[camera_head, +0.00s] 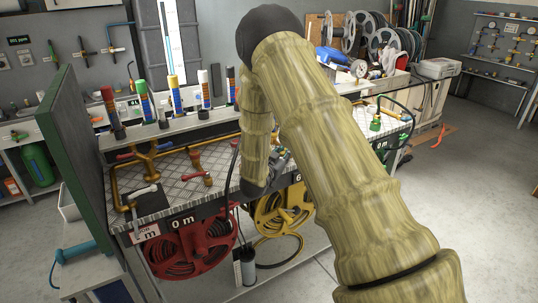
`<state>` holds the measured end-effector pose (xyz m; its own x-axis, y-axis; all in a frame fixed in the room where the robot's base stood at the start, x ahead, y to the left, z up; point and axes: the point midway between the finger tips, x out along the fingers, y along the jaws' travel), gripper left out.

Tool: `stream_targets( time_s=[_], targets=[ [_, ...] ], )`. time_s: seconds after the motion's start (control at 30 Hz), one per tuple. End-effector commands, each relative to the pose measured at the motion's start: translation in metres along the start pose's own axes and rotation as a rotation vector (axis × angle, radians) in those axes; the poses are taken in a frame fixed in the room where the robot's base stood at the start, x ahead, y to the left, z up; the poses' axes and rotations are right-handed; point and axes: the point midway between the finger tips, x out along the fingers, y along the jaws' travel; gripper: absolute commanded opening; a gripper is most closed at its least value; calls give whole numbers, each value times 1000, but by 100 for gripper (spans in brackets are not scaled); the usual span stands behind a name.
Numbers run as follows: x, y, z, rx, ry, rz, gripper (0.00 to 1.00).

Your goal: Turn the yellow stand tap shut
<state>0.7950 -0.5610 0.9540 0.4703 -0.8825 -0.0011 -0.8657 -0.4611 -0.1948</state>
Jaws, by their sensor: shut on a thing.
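My arm crosses the middle of the view and bends down behind itself to the bench. My gripper (279,156) shows only as a small grey part between two arm links, low over the bench top. It is shut on what, from its place behind the yellow hose reel (282,213), looks like the yellow stand tap. The tap and the fingertips are hidden by my arm and gripper, so the handle's angle cannot be told. A red-handled tap (197,173) stands on the bench left of my gripper, behind the red hose reel (190,248).
Brass pipes with a blue handle (143,149) and a white lever (141,192) stand at the bench's left. Several colour-capped bottles (175,92) line the back ledge. A green board (73,150) closes the left end. Cable reels (385,42) stand behind. Open floor lies right.

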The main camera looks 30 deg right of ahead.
Motion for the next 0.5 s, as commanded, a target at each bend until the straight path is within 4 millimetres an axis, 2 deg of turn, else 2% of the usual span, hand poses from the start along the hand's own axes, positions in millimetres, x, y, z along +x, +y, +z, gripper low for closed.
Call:
stream_targets(
  time_s=[0.13, 0.5],
  targets=[
    [4, 9, 0, -2, 3, 26, 0],
    [5, 10, -1, -2, 5, 31, 0]
  ],
)
